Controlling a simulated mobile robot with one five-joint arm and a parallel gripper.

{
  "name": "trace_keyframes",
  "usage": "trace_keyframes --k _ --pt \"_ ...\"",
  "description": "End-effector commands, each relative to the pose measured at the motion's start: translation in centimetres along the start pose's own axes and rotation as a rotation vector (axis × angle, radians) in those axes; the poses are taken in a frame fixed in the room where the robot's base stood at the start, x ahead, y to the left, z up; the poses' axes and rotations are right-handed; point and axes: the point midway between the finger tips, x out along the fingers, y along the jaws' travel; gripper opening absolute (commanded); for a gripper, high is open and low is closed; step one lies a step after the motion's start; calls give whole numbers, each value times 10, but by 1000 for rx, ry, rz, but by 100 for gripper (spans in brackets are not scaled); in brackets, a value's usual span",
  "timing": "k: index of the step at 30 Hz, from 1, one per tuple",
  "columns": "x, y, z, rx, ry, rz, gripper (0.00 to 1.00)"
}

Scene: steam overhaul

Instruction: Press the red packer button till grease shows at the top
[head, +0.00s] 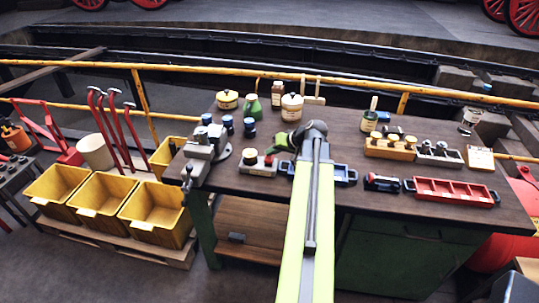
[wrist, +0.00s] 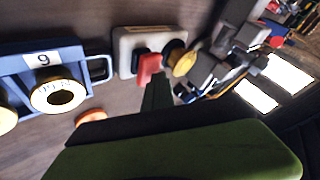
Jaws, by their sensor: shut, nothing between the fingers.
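The packer is a small block with a pale base (head: 259,169) on the bench, left of my arm. Its red button (head: 268,161) shows at its right side, and a brass-topped part stands beside it. In the wrist view the pale base (wrist: 128,42) lies flat, with the red button (wrist: 150,64) and a brass round part (wrist: 184,63) on it. My green gripper (head: 272,150) is shut and empty. In the wrist view its fingertips (wrist: 154,82) are right by the red button; I cannot tell whether they touch. No grease can be made out.
A blue tray (wrist: 25,62) marked 9 with brass rings lies left of the packer in the wrist view. A grey vice (head: 207,150) stands left of it in the head view. Pots, a green bottle (head: 252,108) and a red tray (head: 452,191) are also on the bench.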

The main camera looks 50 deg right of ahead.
Motion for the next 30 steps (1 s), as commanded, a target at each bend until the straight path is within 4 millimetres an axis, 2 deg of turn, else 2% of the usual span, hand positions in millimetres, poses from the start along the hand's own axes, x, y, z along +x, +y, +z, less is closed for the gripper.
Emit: trace_keyframes --k 10,24,30 --pt "0 -1 0 -1 -3 0 0" --pt "-19 -15 -14 -1 -2 0 0" --pt "-19 -14 -14 -1 -1 0 0"
